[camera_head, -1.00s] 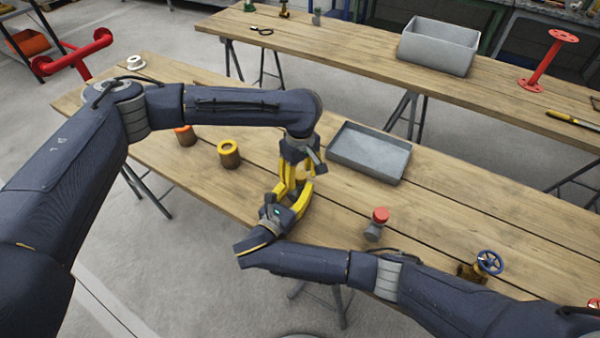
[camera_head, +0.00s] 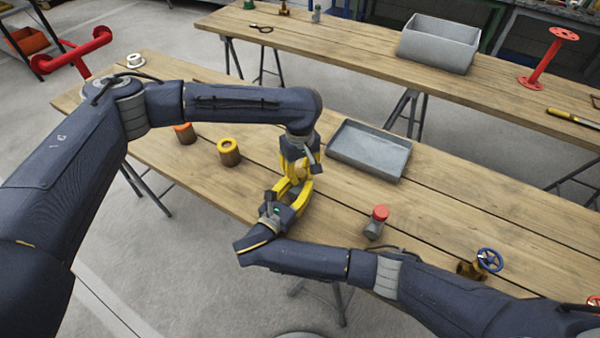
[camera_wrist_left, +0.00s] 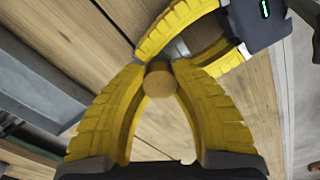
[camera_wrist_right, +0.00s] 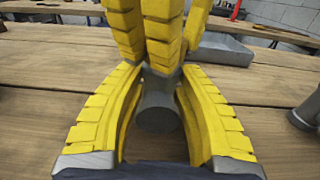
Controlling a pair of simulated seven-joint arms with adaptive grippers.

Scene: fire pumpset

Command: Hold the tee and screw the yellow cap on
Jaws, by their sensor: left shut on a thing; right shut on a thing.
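My left gripper (camera_head: 302,178) comes down from above, shut on a round brownish-yellow cap. The cap (camera_wrist_left: 160,80) shows between its fingers in the left wrist view. My right gripper (camera_head: 290,197) reaches up from below, shut on the grey tee. The tee (camera_wrist_right: 158,108) shows between its fingers in the right wrist view, with its round end toward the camera. A grey part of the tee also shows just beyond the cap in the left wrist view (camera_wrist_left: 177,48). The fingers hide the joint, so I cannot tell how far the cap is on.
A grey tray (camera_head: 370,150) lies right of the grippers. A red-topped grey fitting (camera_head: 376,223) and a brass valve with blue wheel (camera_head: 487,263) stand near the right arm. Yellow-ringed (camera_head: 228,153) and orange-ringed (camera_head: 184,134) cylinders stand left, near the left arm.

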